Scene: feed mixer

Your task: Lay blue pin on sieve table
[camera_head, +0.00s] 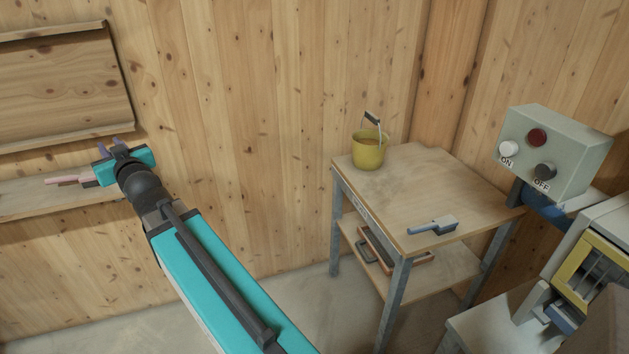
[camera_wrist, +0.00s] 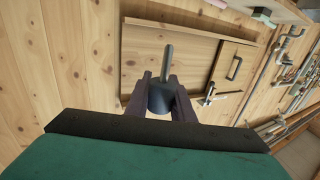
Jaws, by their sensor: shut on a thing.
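My gripper (camera_wrist: 161,98) is shut on the blue pin (camera_wrist: 167,68), which looks dark grey-blue in the wrist view, with a thick round body between the fingers and a thin shaft sticking out past them. In the head view my gripper (camera_head: 117,145) is at the far left, raised in front of the wooden wall; the pin cannot be made out clearly there. The sieve table (camera_head: 425,180) is a wooden-topped table with grey metal legs, right of centre and well apart from my gripper. Its front-left edge bears a small label, too small to read.
A yellow bucket (camera_head: 368,154) stands on the table's back-left corner, and a brush (camera_head: 433,226) lies near its front. The middle of the top is bare. A control box (camera_head: 555,150) is at the right. A wall shelf (camera_head: 30,205) with a pink item (camera_head: 68,180) is at the left.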

